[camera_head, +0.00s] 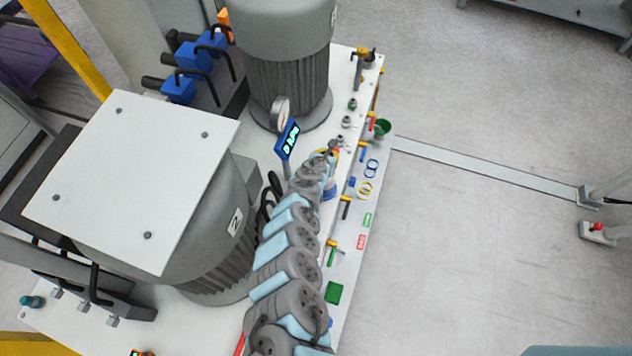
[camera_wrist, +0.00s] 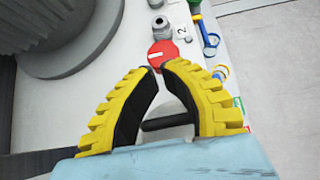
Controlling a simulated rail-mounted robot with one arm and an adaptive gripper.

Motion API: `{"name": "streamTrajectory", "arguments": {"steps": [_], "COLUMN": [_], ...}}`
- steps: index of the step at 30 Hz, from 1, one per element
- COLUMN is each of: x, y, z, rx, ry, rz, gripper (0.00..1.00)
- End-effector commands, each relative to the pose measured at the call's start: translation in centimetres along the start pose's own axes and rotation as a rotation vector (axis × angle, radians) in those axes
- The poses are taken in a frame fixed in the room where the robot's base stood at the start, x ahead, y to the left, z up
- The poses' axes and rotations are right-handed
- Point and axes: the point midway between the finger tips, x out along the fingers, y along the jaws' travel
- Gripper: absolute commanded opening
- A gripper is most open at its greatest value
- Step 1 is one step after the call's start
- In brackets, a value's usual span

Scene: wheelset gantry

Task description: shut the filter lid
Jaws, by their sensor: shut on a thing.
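My gripper (camera_wrist: 163,66) has yellow ribbed fingers with black pads, closed in an arch with the tips almost together. A short black bar (camera_wrist: 168,122) lies crosswise between the pads, and the fingers are shut around it. I cannot tell whether this bar belongs to the filter lid. A red round part (camera_wrist: 162,54) with a pale mark shows just beyond the fingertips. In the head view my gripper (camera_head: 331,150) is small, at the far end of my arm, over the white bench. A blue cylindrical part (camera_head: 330,189) shows beside it. The lid's outline is hidden by my gripper and arm.
Two large grey motor-like housings (camera_head: 285,85) are farther left. The floor (camera_head: 480,230) to the right is mostly open.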

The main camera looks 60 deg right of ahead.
Motion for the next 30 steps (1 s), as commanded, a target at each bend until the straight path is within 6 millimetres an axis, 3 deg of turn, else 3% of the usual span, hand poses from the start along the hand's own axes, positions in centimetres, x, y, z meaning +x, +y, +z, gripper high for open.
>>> {"name": "streamTrajectory", "arguments": {"steps": [1, 6, 24, 30], "x": [0.0, -0.1, -0.2, -0.9], "y": [0.7, 1.2, 1.2, 1.3], "z": [-1.4, -1.5, -1.5, -0.3], "rx": [-0.004, -0.006, -0.01, -0.01], "ry": [0.019, 0.027, 0.031, 0.028], "rz": [0.009, 0.016, 0.018, 0.018], "gripper": [0.0, 0.0, 0.0, 0.0]}}
